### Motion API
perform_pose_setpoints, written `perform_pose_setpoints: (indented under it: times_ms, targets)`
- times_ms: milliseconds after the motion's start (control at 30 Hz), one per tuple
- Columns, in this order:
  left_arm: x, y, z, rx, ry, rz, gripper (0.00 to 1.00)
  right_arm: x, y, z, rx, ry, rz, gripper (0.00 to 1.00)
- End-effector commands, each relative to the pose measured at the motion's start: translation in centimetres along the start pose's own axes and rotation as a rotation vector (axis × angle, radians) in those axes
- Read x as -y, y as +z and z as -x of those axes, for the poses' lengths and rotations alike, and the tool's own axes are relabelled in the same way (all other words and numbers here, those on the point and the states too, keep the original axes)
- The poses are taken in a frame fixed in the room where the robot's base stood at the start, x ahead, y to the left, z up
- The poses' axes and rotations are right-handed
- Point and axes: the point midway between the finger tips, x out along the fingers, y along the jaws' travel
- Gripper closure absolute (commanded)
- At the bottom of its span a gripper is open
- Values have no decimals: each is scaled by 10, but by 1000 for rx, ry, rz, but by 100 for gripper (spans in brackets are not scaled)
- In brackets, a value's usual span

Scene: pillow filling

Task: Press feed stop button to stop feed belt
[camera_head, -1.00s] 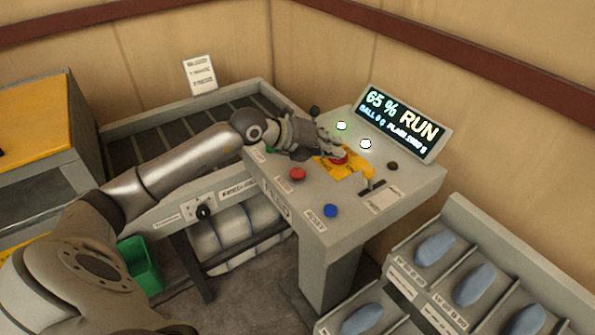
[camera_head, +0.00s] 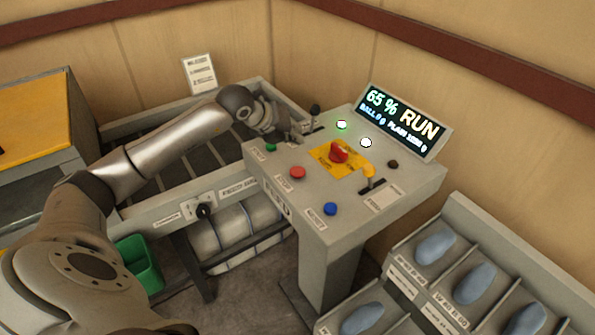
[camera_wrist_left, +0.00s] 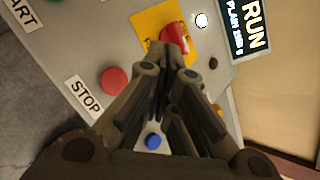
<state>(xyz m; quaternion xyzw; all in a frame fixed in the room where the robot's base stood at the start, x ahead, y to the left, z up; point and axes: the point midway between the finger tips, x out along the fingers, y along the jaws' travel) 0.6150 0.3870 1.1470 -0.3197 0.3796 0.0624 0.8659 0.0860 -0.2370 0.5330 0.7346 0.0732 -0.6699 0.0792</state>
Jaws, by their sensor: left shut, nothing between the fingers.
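The red stop button (camera_head: 297,172) is a round cap on the sloped grey control panel (camera_head: 400,205), with a label in front of it. In the left wrist view the red button (camera_wrist_left: 114,81) lies left of my fingers, beside a label reading STOP (camera_wrist_left: 83,95). My left gripper (camera_head: 300,132) is over the panel's far left edge, behind the stop button and apart from it in the picture. In the left wrist view its fingers (camera_wrist_left: 168,72) are shut and empty. My right gripper is not in view.
A red rotary knob (camera_head: 339,152) sits on a yellow plate near my fingers. The display (camera_head: 404,121) reads 65 % RUN.

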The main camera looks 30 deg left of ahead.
Motion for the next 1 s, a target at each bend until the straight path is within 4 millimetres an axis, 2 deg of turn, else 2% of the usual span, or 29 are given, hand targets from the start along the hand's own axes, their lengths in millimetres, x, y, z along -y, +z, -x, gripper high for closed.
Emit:
perform_pose_setpoints:
  times_ms: [333, 500, 1000]
  targets:
    - [-26, -26, -35, -2, 0, 1, 100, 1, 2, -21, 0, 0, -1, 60]
    - [-36, -36, -50, 1, -2, 0, 100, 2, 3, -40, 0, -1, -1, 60]
    - [-38, -38, -53, 0, -1, 0, 100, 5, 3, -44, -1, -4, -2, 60]
